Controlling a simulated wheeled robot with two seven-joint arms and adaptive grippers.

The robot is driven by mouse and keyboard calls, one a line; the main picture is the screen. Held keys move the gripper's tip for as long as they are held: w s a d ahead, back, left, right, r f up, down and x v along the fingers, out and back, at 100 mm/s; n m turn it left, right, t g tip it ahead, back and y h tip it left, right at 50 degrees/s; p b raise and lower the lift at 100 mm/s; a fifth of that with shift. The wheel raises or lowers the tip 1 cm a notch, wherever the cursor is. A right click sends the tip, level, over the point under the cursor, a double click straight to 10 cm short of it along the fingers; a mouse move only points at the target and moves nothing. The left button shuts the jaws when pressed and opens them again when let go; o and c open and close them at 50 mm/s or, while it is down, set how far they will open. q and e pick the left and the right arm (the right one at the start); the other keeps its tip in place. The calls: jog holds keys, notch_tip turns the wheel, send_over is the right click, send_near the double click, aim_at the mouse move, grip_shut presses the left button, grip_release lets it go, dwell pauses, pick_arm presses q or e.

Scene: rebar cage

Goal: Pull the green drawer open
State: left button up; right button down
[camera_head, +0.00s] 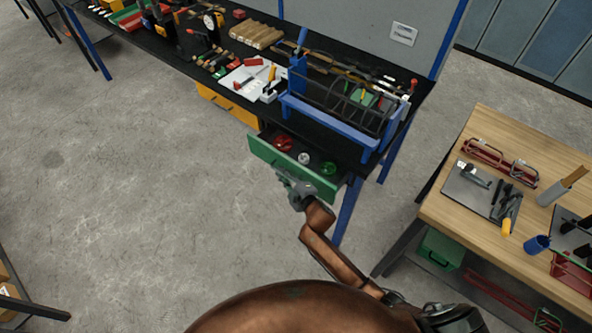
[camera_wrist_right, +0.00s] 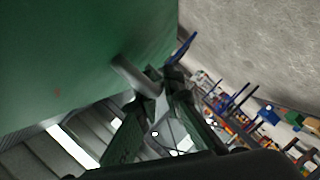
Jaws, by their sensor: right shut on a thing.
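The green drawer (camera_head: 262,152) sits under the black workbench and is pulled out, with its inside showing. A red item (camera_head: 283,143), a whitish item (camera_head: 304,158) and a green item (camera_head: 328,168) lie in it. My right gripper (camera_head: 287,180) is at the drawer's front face. In the right wrist view, the gripper (camera_wrist_right: 158,95) is shut on the drawer's grey bar handle (camera_wrist_right: 130,74), and the green front (camera_wrist_right: 70,50) fills the upper left. My left gripper is not in the head view.
A yellow drawer (camera_head: 228,103) is beside the green one under the bench. A blue rack (camera_head: 335,118) stands on the bench above. A wooden table (camera_head: 450,200) with tools is at the right. The grey floor (camera_head: 150,200) at left is clear.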

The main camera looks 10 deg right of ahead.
jog(key=s+a, duration=0.7)
jog(key=a, duration=0.2)
jog(key=shift+s+a, duration=0.15)
jog(key=shift+a, duration=0.05)
jog(key=c, duration=2.5)
grip_release()
jog(key=shift+o, duration=0.9)
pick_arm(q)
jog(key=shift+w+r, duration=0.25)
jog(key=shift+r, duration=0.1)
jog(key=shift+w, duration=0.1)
pick_arm(e)
jog(key=v, duration=1.2)
